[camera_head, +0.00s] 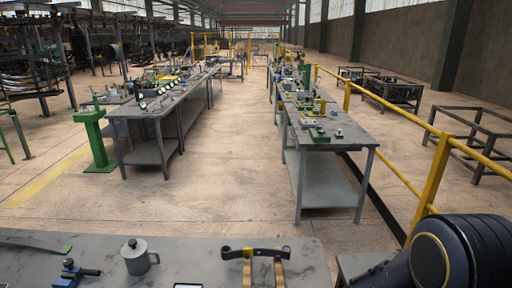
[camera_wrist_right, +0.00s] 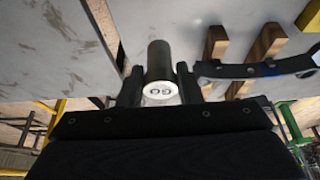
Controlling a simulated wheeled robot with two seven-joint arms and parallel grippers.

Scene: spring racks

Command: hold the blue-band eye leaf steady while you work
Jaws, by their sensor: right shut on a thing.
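The dark curved leaf (camera_head: 255,252) lies across two wooden blocks (camera_head: 248,272) at the front bench's right part. My right gripper (camera_wrist_right: 160,90) is shut on a grey cylinder (camera_wrist_right: 160,58) with a pale, marked end face. The right finger is close to the leaf's near end; I cannot tell if they touch. In the head view only my right arm shows, at the lower right. My left gripper is not in view.
On the front bench (camera_head: 200,250) stand a grey lidded pot (camera_head: 137,258) and a blue clamp-like tool (camera_head: 72,272). A green-tipped strip (camera_head: 40,247) lies at the left. A yellow rail (camera_head: 430,185) runs along the right. Open floor (camera_head: 230,190) lies beyond the bench.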

